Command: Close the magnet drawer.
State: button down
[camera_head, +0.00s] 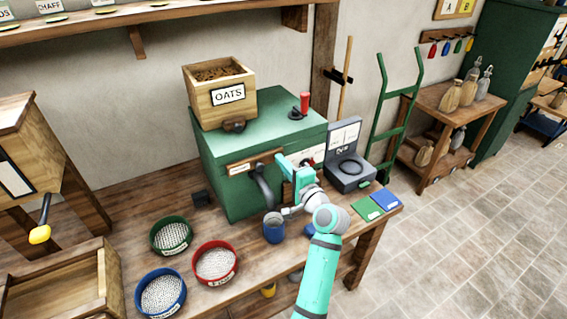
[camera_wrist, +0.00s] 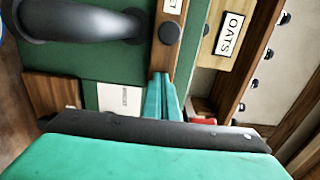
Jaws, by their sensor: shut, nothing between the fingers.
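The magnet drawer shows as a wooden front strip (camera_head: 254,162) with a small label, on the face of the green mill (camera_head: 225,191). In the wrist view the strip (camera_wrist: 165,55) carries a dark round knob (camera_wrist: 170,33) and a cut-off label ending in T. I cannot tell how far the drawer stands out. My gripper (camera_head: 281,160) is at the right end of the strip and hides part of the mill face. In the wrist view its teal fingers (camera_wrist: 160,76) are together and empty, with tips close to the strip; contact is unclear.
A dark curved spout (camera_head: 263,188) hangs below the strip. An oats hopper (camera_head: 205,107) and a red-handled lever (camera_head: 304,103) are on top. A scale (camera_head: 350,170) stands right, a blue cup (camera_head: 273,231) below my wrist. Green, red and blue bowls (camera_head: 161,293) stand left.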

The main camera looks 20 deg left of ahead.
jog(key=v, duration=1.4)
jog(key=s+d+f+m+t+h, duration=0.1)
jog(key=s+d+f+h, duration=0.2)
jog(key=f, duration=0.5)
jog(key=s+d+f+m+t+h, duration=0.1)
jog(key=s+d+f+t+h, duration=0.15)
jog(key=f, duration=0.45)
jog(key=s+d+f+n+h, duration=0.1)
jog(key=s+d+f+h, duration=0.25)
jog(key=s, duration=0.25)
jog(key=s+d+f+h, duration=0.2)
jog(key=s+d+f, duration=0.2)
jog(key=s+f, duration=0.15)
jog(key=s+d+n+h, duration=0.2)
jog(key=s+d+n, duration=0.15)
jog(key=s, duration=1.05)
jog(key=s+r+n+h, duration=0.1)
jog(key=s+r+n, duration=0.4)
jog(key=s, duration=0.7)
jog(key=shift+s+r+t, duration=0.25)
jog(key=shift+r+t, duration=0.2)
jog(key=shift+r, duration=0.4)
